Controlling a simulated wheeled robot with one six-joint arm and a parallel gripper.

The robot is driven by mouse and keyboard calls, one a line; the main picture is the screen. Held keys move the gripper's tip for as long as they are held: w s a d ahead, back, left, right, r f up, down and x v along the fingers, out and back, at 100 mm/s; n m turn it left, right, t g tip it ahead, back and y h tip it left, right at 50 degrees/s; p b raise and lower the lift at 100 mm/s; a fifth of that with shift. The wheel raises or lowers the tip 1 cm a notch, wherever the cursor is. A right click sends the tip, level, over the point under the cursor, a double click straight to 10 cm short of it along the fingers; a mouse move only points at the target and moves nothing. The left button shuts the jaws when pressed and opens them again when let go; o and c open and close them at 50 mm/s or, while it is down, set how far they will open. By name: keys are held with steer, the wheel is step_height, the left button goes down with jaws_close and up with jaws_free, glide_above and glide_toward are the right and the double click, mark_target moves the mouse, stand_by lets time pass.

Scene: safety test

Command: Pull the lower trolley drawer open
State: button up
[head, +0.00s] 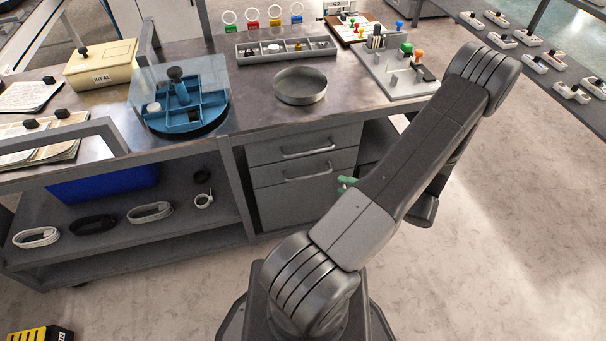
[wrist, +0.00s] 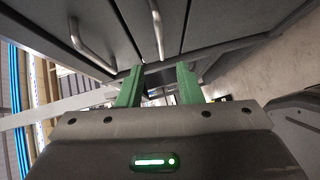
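My gripper (head: 346,184), with green fingers, is at the right end of the lower drawer, partly hidden by my arm. In the wrist view my gripper (wrist: 160,72) is open and empty. The lower handle lies just beyond the fingertips, in line with the gap; I see no grip on it.
The upper handle (wrist: 90,47) is left of the fingers in the wrist view. A round metal dish (head: 300,86) and a blue divided tray (head: 185,105) stand on the trolley top. A shelf with coiled cables (head: 150,212) is left of the drawers. The floor (head: 480,220) on the right is clear.

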mark_target(311, 176)
steer(key=b+x, duration=0.1)
steer(key=x, duration=1)
steer(key=shift+w+a+f+b, duration=0.1)
steer(key=shift+w+a+b, duration=0.1)
steer(key=shift+a+b, duration=0.2)
steer(key=shift+d, duration=0.1)
jaws_close()
